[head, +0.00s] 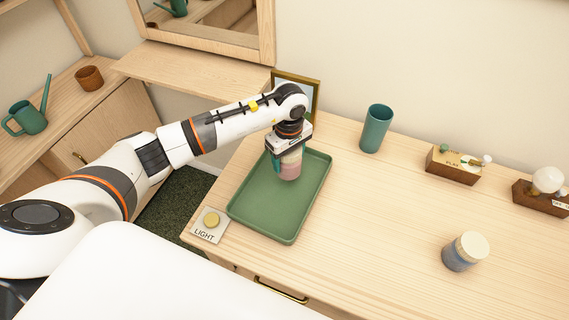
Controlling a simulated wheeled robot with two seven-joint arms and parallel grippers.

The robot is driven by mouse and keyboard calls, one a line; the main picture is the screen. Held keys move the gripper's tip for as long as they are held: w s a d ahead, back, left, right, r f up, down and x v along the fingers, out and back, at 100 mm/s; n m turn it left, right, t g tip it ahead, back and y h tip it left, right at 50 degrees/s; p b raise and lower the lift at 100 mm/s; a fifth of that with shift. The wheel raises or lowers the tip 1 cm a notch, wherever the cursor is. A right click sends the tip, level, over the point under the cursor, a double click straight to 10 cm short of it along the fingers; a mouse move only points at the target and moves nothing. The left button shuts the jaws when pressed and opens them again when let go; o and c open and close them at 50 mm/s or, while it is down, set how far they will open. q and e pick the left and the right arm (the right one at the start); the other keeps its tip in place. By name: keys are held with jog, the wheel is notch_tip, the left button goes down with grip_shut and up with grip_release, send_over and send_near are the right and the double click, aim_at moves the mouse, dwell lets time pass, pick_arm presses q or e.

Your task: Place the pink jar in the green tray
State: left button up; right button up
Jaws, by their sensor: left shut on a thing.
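The green tray (262,208) lies on the wooden tabletop, left of centre in the head view. My left gripper (289,160) points down over the tray's back part. It is shut on the pink jar (290,171), which is upright with a pale upper part. The jar's top is partly hidden by the gripper. I cannot tell whether the jar's base touches the tray floor or hangs just above it. My right gripper is not in the head view.
A teal cup (375,129) stands behind the tray to the right. A blue jar with a pale lid (465,251) stands at the front right. A light switch (210,223) sits by the tray's left corner. Wooden blocks (453,166) stand farther right. The tabletop between is clear.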

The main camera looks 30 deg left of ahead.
aim_at(287, 167)
pick_arm(q)
jog(key=shift+a+f, duration=0.1)
jog(key=shift+f, duration=0.3)
notch_tip(287, 167, down, 3)
jog(key=shift+a+f+p, duration=0.1)
jog(key=shift+f+p, duration=0.05)
jog(key=shift+p, duration=0.35)
jog(key=shift+f, duration=0.45)
jog(key=o, duration=1.1)
jog(key=shift+r, duration=0.1)
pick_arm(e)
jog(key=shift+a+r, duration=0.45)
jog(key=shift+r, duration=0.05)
